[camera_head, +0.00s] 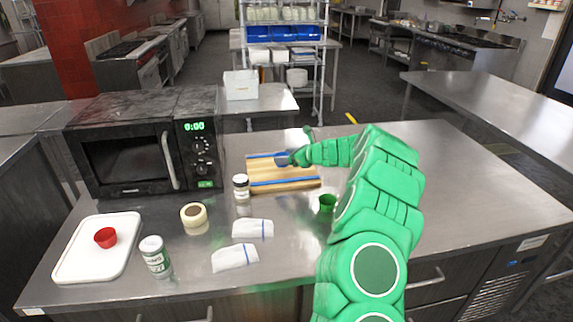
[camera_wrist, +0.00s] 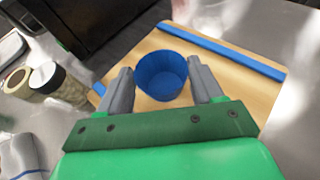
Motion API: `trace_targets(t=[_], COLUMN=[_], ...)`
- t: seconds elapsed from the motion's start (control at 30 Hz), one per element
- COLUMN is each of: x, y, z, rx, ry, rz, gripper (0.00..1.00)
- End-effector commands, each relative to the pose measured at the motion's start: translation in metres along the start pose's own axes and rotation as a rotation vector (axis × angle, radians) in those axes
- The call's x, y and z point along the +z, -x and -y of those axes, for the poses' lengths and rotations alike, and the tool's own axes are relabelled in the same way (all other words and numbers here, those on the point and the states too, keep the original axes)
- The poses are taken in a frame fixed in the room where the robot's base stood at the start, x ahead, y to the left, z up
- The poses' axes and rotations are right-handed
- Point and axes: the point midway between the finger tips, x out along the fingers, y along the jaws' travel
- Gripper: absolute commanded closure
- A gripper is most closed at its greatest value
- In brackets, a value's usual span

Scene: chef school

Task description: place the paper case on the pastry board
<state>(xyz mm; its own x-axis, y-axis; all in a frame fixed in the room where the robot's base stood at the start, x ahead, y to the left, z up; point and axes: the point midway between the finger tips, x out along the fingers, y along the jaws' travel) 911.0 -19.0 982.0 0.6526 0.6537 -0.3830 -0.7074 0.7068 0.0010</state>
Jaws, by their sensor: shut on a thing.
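A blue paper case (camera_wrist: 160,82) sits between the two grey fingers of my gripper (camera_wrist: 162,88) in the wrist view. My gripper (camera_head: 288,159) is shut on it. The wooden pastry board (camera_head: 262,173) with blue strips along its edges lies on the steel table, and it also fills the area behind the case in the wrist view (camera_wrist: 214,72). The blue case is over the board. I cannot tell whether its base touches the wood. In the head view my gripper partly hides the case and the board's far right corner.
A tape roll (camera_head: 194,215), folded cloths (camera_head: 253,229), a can (camera_head: 155,257) and a red case (camera_head: 105,237) on a white board (camera_head: 75,258) lie left. A microwave (camera_head: 130,160) stands behind.

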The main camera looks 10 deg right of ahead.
Motion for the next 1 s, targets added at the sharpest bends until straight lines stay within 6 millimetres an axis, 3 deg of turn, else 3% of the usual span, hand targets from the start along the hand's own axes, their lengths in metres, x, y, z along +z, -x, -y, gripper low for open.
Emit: trace_targets(t=[0.13, 0.37, 0.73, 0.77, 0.9, 1.0], x=[-0.004, -0.03, -0.033, -0.033, -0.033, -0.032], y=[-0.005, -0.015, -0.016, -0.016, -0.016, -0.016], z=[0.003, 0.003, 0.002, 0.002, 0.002, 0.002], rx=[0.0, 0.0, 0.0, 0.0, 0.0, 0.0], ry=[0.002, -0.002, 0.0, 0.001, 0.001, 0.001], rz=[-0.001, 0.0, 0.0, 0.0, 0.0, 0.0], gripper=[0.62, 0.62, 0.62, 0.31, 0.1, 0.09])
